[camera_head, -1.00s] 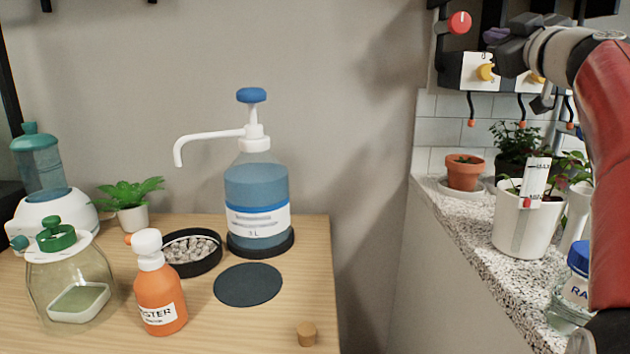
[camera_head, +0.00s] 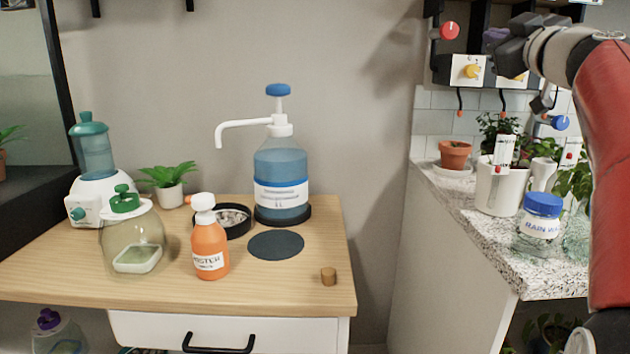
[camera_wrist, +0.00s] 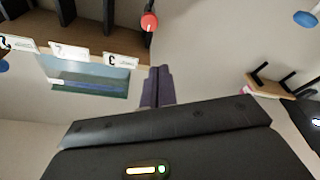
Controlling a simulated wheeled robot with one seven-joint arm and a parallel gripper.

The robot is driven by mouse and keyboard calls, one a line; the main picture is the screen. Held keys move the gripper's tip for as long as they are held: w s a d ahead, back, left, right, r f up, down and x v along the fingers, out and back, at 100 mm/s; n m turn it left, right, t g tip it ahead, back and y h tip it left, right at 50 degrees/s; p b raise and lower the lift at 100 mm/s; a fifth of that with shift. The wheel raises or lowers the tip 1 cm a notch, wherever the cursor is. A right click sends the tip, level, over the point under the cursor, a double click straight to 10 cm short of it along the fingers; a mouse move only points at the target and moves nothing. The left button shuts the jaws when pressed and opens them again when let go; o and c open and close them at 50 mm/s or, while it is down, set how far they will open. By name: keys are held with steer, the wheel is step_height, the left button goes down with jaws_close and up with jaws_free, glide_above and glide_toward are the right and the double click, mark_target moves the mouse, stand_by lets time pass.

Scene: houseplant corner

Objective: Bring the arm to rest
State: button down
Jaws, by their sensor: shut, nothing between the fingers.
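My gripper (camera_head: 508,48) is at the upper right of the head view, raised in front of the wall unit with coloured knobs. My red arm runs down the right edge of that view. In the wrist view the two dark fingers (camera_wrist: 157,86) lie together, shut, with nothing held between them. The fingers show clear of any surface there. Part of the wall unit behind my gripper is hidden by it.
A speckled counter (camera_head: 480,235) at right holds pots and a blue-lidded jar (camera_head: 541,222). A red knob (camera_wrist: 149,22) shows near the fingers.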

steer(key=s+a+f+m+g+h, duration=0.2)
steer(key=s+f+m+g+h, duration=0.25)
steer(key=f, duration=0.65)
steer(key=s+a+f+m+g+h, duration=0.1)
steer(key=s+f+m+h, duration=0.3)
steer(key=s+f+m, duration=0.5)
steer(key=s+a+f+n+g+y, duration=0.2)
steer(key=s+a+f+g, duration=0.1)
steer(key=f, duration=0.6)
steer(key=s+a+f+n+g+y, duration=0.2)
steer(key=s+a+f, duration=0.3)
steer(key=s+f, duration=0.3)
steer(key=s+a+f+n+g+y, duration=0.2)
steer(key=s+a+f+g, duration=0.2)
steer(key=f, duration=0.6)
steer(key=shift+s+a+f, duration=0.2)
steer(key=shift+s+a, duration=0.2)
steer(key=shift+s, duration=0.65)
